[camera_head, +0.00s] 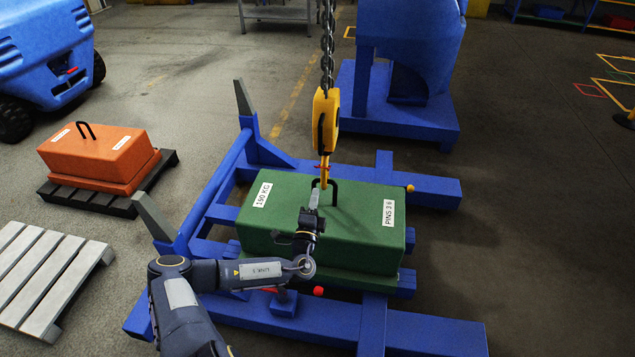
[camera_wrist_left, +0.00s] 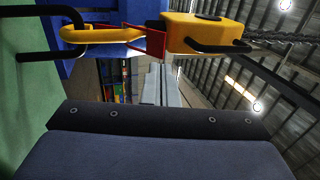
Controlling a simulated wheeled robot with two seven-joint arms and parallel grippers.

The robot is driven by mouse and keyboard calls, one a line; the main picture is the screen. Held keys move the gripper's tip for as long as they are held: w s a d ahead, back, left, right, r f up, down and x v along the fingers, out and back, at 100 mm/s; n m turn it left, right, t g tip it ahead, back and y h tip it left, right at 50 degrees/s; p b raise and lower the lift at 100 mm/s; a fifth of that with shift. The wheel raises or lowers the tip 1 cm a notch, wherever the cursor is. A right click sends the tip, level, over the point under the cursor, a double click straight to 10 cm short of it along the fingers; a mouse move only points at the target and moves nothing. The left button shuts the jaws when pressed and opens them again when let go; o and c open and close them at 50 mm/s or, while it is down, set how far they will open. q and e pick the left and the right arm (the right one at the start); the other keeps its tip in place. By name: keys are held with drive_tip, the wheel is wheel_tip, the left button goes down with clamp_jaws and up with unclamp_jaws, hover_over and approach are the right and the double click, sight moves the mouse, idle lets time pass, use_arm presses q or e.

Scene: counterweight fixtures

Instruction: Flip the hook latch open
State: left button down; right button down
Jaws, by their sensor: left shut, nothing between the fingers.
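The yellow crane hook (camera_head: 325,178) hangs from a chain just at the black lifting handle (camera_head: 334,190) of the green counterweight (camera_head: 280,215). In the left wrist view the hook (camera_wrist_left: 95,35) lies sideways, with its curved end at the handle (camera_wrist_left: 40,56). The red latch (camera_wrist_left: 155,42) sits at the hook's throat, below the yellow hook block (camera_wrist_left: 205,32). My right gripper is out of view.
The green counterweight rests on a blue frame (camera_head: 425,335) with upright posts. An orange counterweight (camera_head: 100,155) sits on a dark pallet at left, near a pale slatted pallet (camera_head: 45,275). A blue machine (camera_head: 410,50) stands behind.

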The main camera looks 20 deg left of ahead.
use_arm(q)
drive_tip(key=shift+v, duration=1.45)
wheel_tip(320, 180, down, 9)
drive_tip(key=w+t+y+b, duration=0.1)
drive_tip(key=t+b, duration=0.5)
drive_tip(key=b, duration=1.8)
drive_tip(key=shift+w+a+f, duration=0.2)
drive_tip(key=shift+w+a, duration=0.05)
drive_tip(key=shift+w, duration=0.15)
drive_tip(key=shift+r, duration=0.15)
drive_tip(key=b+x, duration=0.3)
drive_tip(key=x, duration=1)
drive_tip(key=shift+w+r+b, duration=0.2)
drive_tip(key=shift+r+b, duration=0.1)
drive_tip(key=shift+b, duration=0.05)
